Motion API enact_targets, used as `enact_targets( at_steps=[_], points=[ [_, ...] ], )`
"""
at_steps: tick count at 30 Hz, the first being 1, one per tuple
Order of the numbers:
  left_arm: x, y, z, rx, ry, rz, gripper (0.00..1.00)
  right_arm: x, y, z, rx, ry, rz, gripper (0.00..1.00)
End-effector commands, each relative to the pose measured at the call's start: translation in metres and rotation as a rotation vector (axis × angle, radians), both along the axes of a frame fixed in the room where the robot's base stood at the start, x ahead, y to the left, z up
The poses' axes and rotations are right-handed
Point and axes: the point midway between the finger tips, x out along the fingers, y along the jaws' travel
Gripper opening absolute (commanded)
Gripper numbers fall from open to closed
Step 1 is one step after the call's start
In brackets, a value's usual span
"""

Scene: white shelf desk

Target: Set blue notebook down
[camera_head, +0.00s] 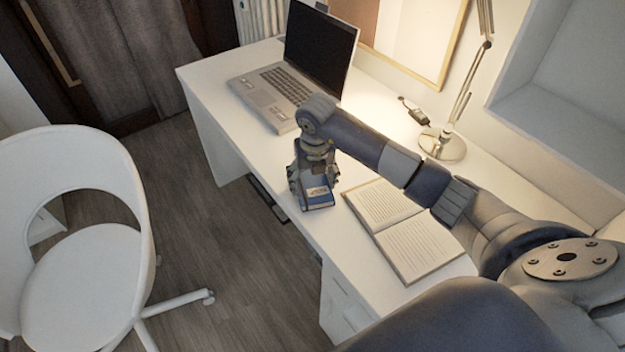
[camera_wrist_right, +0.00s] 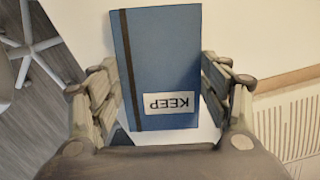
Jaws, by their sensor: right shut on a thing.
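The blue notebook (camera_wrist_right: 162,70) has a dark elastic band and a white label reading "KEEP", upside down in the right wrist view. It also shows in the head view (camera_head: 318,196), at the front edge of the white desk (camera_head: 236,75). My right gripper (camera_wrist_right: 163,88) is shut on it, one finger at each long side. In the head view my right gripper (camera_head: 314,184) points down over the notebook and hides part of it. I cannot tell whether the notebook touches the desk. My left gripper is not in view.
An open laptop (camera_head: 280,90) stands to the left and behind. An open book (camera_head: 405,230) lies just right of the notebook. A lamp (camera_head: 443,143) and a small dark object (camera_head: 413,111) are at the back. A white chair (camera_head: 85,250) stands in front.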

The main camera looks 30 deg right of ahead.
Motion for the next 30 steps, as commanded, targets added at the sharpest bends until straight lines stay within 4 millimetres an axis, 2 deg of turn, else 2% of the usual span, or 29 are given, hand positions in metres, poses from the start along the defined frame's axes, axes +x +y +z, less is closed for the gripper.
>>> enact_targets(
  at_steps=[1,3,14,18,23,30],
  points=[
    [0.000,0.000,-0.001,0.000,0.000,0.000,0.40,0.000,0.000,-0.001,0.000,0.000,0.000,0.77],
    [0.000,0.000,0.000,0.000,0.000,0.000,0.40,0.000,0.000,-0.001,0.000,0.000,0.000,0.91],
    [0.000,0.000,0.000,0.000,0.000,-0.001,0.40,0.000,0.000,0.000,0.000,0.000,0.000,0.91],
    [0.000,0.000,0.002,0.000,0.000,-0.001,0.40,0.000,0.000,0.007,0.000,-0.002,0.000,0.91],
    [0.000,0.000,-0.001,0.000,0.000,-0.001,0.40,-0.003,0.000,0.035,-0.002,-0.006,0.001,0.91],
    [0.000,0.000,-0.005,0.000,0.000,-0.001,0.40,-0.011,0.003,0.086,-0.001,-0.006,0.000,0.91]
  ],
)
